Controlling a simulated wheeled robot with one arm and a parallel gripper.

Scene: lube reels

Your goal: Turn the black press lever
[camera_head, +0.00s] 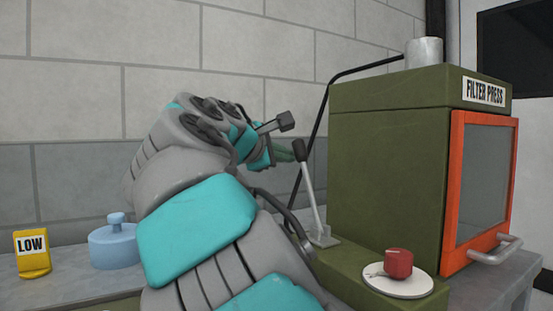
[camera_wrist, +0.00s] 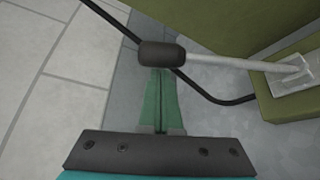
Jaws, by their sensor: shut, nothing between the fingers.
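The press lever is a pale metal rod with a black grip (camera_head: 299,150), standing on a small plate on the green base beside the press. It leans slightly to the left at its top. In the wrist view the black grip (camera_wrist: 161,53) lies just beyond the tips of my gripper (camera_wrist: 161,75), whose green fingers are together with nothing between them. In the head view my gripper (camera_head: 284,153) is at the left side of the grip, close to it. I cannot tell whether the fingertips touch the grip.
The green filter press (camera_head: 390,160) with an orange-framed door (camera_head: 485,185) stands right of the lever. A red knob (camera_head: 398,263) on a white dial is in front. A black hose (camera_head: 322,108) runs behind the lever. A blue lidded pot (camera_head: 114,245) and yellow LOW sign (camera_head: 32,255) stand left.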

